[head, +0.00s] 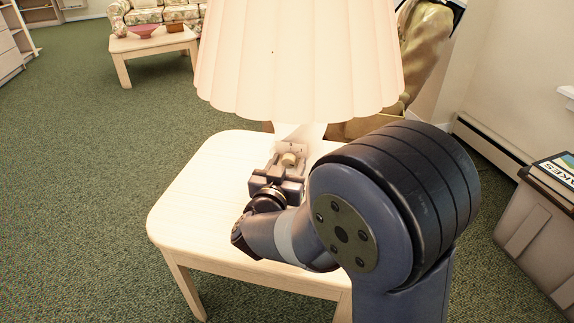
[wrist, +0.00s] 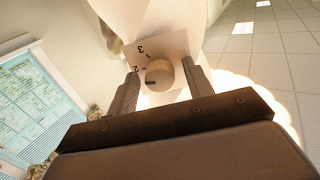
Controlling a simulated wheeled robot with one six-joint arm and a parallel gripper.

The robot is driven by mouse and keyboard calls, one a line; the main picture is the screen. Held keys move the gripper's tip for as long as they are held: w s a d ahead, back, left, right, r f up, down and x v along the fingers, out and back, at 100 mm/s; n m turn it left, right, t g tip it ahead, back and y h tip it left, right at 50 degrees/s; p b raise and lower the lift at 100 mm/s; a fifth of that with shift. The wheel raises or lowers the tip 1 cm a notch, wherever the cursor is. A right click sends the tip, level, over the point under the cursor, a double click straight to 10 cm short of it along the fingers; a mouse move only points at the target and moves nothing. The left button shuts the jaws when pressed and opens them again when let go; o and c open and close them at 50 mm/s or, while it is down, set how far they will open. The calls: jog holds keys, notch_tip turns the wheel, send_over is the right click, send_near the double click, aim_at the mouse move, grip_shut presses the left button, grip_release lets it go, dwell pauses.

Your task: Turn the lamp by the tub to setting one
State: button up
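The lamp (head: 300,60) has a pleated cream shade and stands lit on a pale wooden side table (head: 195,215). Its round tan knob (wrist: 158,74) sits on a pale dial plate (wrist: 172,48); the knob also shows in the head view (head: 289,159). The digits 3 and 2 show on the plate, tilted in the wrist view. A dark mark is on the knob's left side; I cannot tell which setting it marks. My gripper (wrist: 160,80) is open, its fingers on either side of the knob. A gap shows at the left finger; contact at the right is unclear.
A grey tub (head: 540,235) with books (head: 556,175) on it stands right of the table. A baseboard heater (head: 490,140) runs along the right wall. A coffee table (head: 150,42) and floral sofa stand farther back. Green carpet at left is clear.

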jog(key=c, duration=0.9)
jog(key=shift+r+n+p, duration=0.1)
jog(key=shift+n+p, duration=0.3)
jog(key=shift+p, duration=0.3)
jog(key=shift+r+n+p, duration=0.1)
jog(key=shift+n+p, duration=0.5)
jog(key=shift+p, duration=0.35)
jog(key=n+p, duration=0.2)
jog(key=p, duration=0.1)
jog(key=shift+n, duration=0.3)
jog(key=n+p, duration=0.4)
jog(key=n, duration=0.1)
jog(key=shift+f+p, duration=0.25)
jog(key=shift+p, duration=0.1)
jog(key=shift+n, duration=0.3)
